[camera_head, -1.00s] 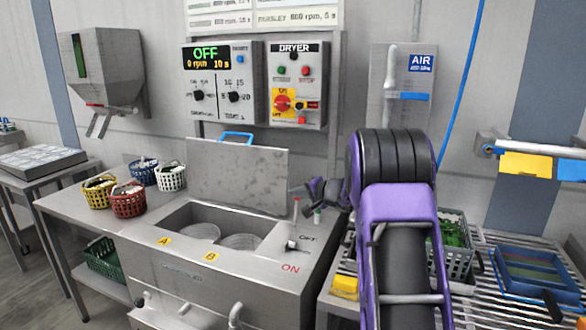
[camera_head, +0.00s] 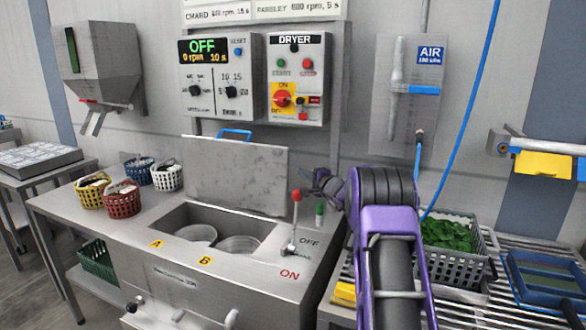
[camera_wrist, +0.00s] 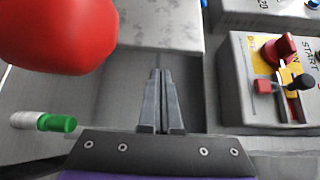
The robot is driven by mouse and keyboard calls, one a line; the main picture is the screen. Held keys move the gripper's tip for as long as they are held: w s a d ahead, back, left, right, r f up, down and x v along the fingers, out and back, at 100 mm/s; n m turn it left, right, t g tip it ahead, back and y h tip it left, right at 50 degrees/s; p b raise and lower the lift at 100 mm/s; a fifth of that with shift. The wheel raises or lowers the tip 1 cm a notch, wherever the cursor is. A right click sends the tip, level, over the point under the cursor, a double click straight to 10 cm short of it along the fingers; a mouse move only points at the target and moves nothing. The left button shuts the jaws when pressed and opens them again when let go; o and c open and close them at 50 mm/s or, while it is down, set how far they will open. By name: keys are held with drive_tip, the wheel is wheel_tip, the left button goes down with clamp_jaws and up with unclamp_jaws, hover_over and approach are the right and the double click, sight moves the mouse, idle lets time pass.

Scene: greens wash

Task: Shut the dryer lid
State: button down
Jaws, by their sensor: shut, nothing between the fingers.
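The dryer lid (camera_head: 235,175) is a flat grey panel standing raised at the back of the dryer (camera_head: 235,272), with a blue handle (camera_head: 235,133) on its top edge. The open well below shows two round drums, marked A and B. My gripper (camera_head: 312,178) is right of the lid, apart from it, above the counter behind the lever. In the wrist view my gripper (camera_wrist: 161,74) has its fingers together and empty. A grey panel, probably the lid, fills the upper middle there.
A red-knobbed lever (camera_head: 296,195) stands in front of my gripper; its knob looms close in the wrist view (camera_wrist: 55,35). A green-capped item (camera_head: 319,212) stands beside it. Several small baskets (camera_head: 122,200) sit left of the lid. The dryer control box (camera_head: 297,80) hangs behind.

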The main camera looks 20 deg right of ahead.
drive_tip(key=p+x, duration=0.1)
drive_tip(key=x, duration=0.6)
drive_tip(key=shift+s, duration=0.1)
idle(0.5)
